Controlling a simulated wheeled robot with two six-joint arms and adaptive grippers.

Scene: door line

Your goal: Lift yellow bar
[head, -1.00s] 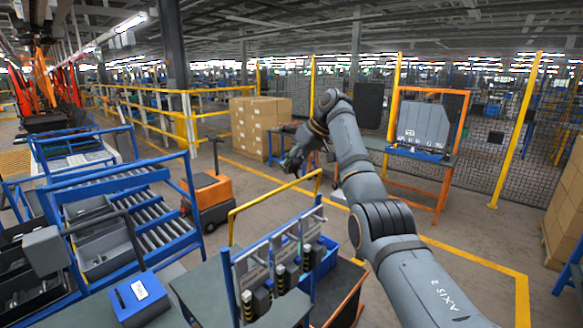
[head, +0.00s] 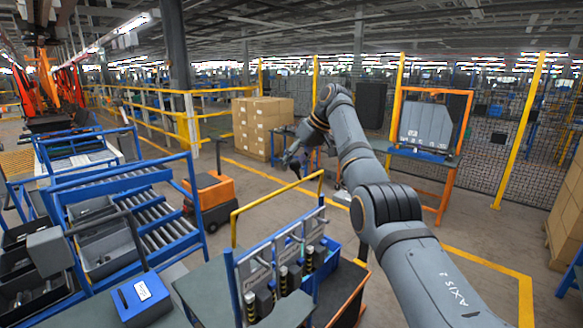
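The yellow bar (head: 277,194) is a bent tube that rises at a slant above the rack in the lower middle of the head view. It has a leg at each end, and nothing touches it. My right arm comes in from the lower right and bends at the top. Its gripper (head: 293,160) is small and dark, and in the picture it lies above the bar, apart from it. The fingers are too small and dark to tell if they are open or shut. My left gripper does not show.
A blue-framed rack (head: 278,262) with grey upright parts stands below the bar. A blue box (head: 141,298) sits on the bench to the left. An orange cart (head: 211,192) stands behind, near stacked cartons (head: 262,127). An orange-framed stand (head: 433,125) is at the right. Open floor lies between.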

